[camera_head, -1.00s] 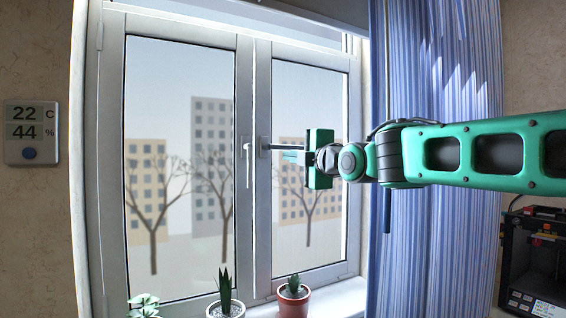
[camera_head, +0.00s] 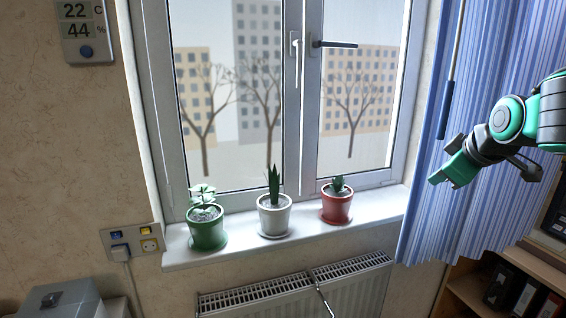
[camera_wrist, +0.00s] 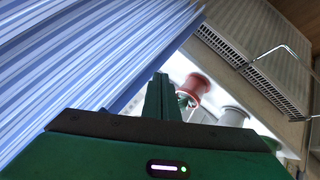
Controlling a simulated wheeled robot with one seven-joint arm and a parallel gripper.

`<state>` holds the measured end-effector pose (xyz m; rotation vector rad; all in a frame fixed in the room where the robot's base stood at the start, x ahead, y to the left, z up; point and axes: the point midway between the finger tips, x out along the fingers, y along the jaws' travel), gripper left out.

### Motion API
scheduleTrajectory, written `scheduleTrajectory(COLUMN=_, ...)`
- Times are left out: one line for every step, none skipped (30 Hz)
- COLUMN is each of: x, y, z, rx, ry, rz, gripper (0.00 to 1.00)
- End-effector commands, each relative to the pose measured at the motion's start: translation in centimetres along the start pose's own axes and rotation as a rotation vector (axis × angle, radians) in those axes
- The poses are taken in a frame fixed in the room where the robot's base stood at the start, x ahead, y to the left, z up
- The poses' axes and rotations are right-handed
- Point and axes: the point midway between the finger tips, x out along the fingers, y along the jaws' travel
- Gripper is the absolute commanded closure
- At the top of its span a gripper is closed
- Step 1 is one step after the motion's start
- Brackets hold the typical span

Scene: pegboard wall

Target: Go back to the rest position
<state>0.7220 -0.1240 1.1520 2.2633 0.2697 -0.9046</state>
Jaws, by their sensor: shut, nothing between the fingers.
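My gripper (camera_head: 436,178) is at the right, in front of the blue striped curtain, pointing down and to the left. It is shut and empty, apart from the window and the plants. In the wrist view its closed green fingers (camera_wrist: 160,98) point towards the sill, with the curtain close on the left. The window's right handle (camera_head: 335,44) is dark and lies level, pointing right. The left handle (camera_head: 295,46) is pale and hangs down. Both sashes look closed.
A green pot (camera_head: 207,232), a white pot (camera_head: 273,217) and a red pot (camera_head: 336,206) stand on the white sill (camera_head: 365,224). A radiator (camera_head: 350,290) is below. The curtain (camera_head: 418,225) hangs beside my arm. A dark shelf (camera_head: 470,288) is at lower right.

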Motion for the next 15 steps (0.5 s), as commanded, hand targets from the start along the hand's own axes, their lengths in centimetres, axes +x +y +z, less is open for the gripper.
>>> scheduleTrajectory(x=-0.2, y=-1.0, z=3.3, rx=0.095, ry=-0.07, rz=-0.028, gripper=1.0)
scheduleTrajectory(x=-0.3, y=-1.6, z=5.2, rx=0.155, ry=-0.112, rz=-0.044, gripper=1.0)
scheduleTrajectory(x=-0.7, y=-2.6, z=7.6, rx=0.235, ry=-0.168, rz=-0.064, gripper=1.0)
scheduleTrajectory(x=-0.9, y=-3.4, z=9.3, rx=0.296, ry=-0.211, rz=-0.078, gripper=1.0)
scheduleTrajectory(x=-1.3, y=-4.2, z=11.1, rx=0.357, ry=-0.256, rz=-0.09, gripper=1.0)
scheduleTrajectory(x=-1.8, y=-5.4, z=13.4, rx=0.44, ry=-0.317, rz=-0.105, gripper=1.0)
scheduleTrajectory(x=-2.3, y=-6.3, z=15.1, rx=0.503, ry=-0.361, rz=-0.115, gripper=1.0)
scheduleTrajectory(x=-2.9, y=-7.2, z=16.7, rx=0.568, ry=-0.408, rz=-0.122, gripper=1.0)
scheduleTrajectory(x=-3.6, y=-8.6, z=18.7, rx=0.651, ry=-0.47, rz=-0.132, gripper=1.0)
scheduleTrajectory(x=-4.3, y=-9.6, z=20.1, rx=0.713, ry=-0.515, rz=-0.137, gripper=1.0)
scheduleTrajectory(x=-4.9, y=-10.6, z=21.5, rx=0.772, ry=-0.56, rz=-0.141, gripper=1.0)
scheduleTrajectory(x=-5.7, y=-12.0, z=23.1, rx=0.846, ry=-0.617, rz=-0.146, gripper=1.0)
scheduleTrajectory(x=-6.4, y=-12.9, z=24.1, rx=0.899, ry=-0.657, rz=-0.146, gripper=1.0)
scheduleTrajectory(x=-7.0, y=-13.8, z=25.1, rx=0.947, ry=-0.695, rz=-0.147, gripper=1.0)
scheduleTrajectory(x=-7.7, y=-14.8, z=26.1, rx=1.005, ry=-0.74, rz=-0.147, gripper=1.0)
